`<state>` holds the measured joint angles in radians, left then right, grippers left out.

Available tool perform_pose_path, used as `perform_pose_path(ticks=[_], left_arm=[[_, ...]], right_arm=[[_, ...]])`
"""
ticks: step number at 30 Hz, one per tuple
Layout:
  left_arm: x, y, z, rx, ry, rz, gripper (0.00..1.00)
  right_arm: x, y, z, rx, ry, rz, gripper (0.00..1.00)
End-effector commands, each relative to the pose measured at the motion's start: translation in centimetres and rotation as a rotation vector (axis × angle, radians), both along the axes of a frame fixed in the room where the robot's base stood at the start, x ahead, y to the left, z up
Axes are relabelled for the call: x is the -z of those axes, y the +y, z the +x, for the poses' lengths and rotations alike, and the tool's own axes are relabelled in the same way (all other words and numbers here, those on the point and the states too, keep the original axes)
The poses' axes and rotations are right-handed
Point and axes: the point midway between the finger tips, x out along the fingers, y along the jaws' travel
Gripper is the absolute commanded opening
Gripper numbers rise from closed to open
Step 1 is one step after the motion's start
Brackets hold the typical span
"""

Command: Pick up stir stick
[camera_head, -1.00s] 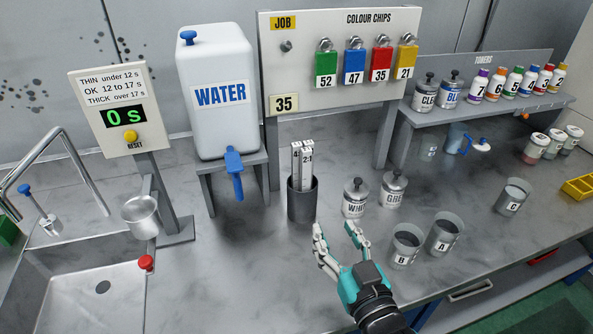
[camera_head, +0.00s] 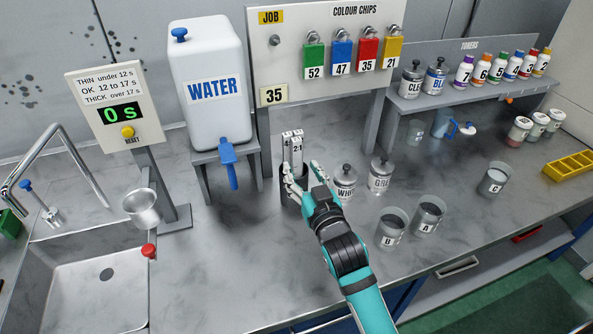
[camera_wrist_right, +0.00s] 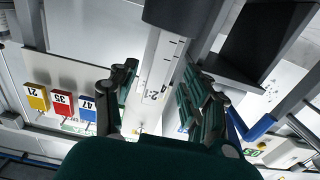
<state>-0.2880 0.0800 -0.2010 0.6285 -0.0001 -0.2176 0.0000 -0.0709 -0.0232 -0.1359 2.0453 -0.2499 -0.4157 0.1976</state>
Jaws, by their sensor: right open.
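Pale flat sticks (camera_head: 293,148) stand upright in a dark cup (camera_wrist_right: 180,12); one is marked 2:1. In the head view my right gripper (camera_head: 303,170) is at the cup, its fingers spread and covering part of the cup and the lower sticks. In the right wrist view the marked sticks (camera_wrist_right: 157,80) lie between the two open fingers of the right gripper (camera_wrist_right: 160,90), with gaps visible at the sides. Contact with the sticks cannot be told. My left gripper is not in view.
Lidded tins marked WHI (camera_head: 344,184) and GRE (camera_head: 380,176) stand just right of my right gripper. Cups B (camera_head: 390,232) and A (camera_head: 428,216) stand nearer the front. The water tank (camera_head: 212,90) and its blue tap (camera_head: 229,160) are left of the sticks.

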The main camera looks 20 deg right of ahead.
Motion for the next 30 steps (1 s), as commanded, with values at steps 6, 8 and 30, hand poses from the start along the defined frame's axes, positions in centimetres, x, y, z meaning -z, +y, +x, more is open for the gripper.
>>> perform_pose_path(ticks=[6, 8, 30], left_arm=[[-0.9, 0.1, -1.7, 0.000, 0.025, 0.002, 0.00], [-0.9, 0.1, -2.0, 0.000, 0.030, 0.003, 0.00], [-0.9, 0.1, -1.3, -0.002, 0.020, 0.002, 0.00]], right_arm=[[-0.2, 0.0, 2.9, 0.000, -0.001, -0.001, 0.48], [-0.1, 0.0, 3.2, 0.000, 0.000, -0.001, 0.48], [0.0, 0.1, 3.2, -0.001, 0.000, -0.001, 0.00]])
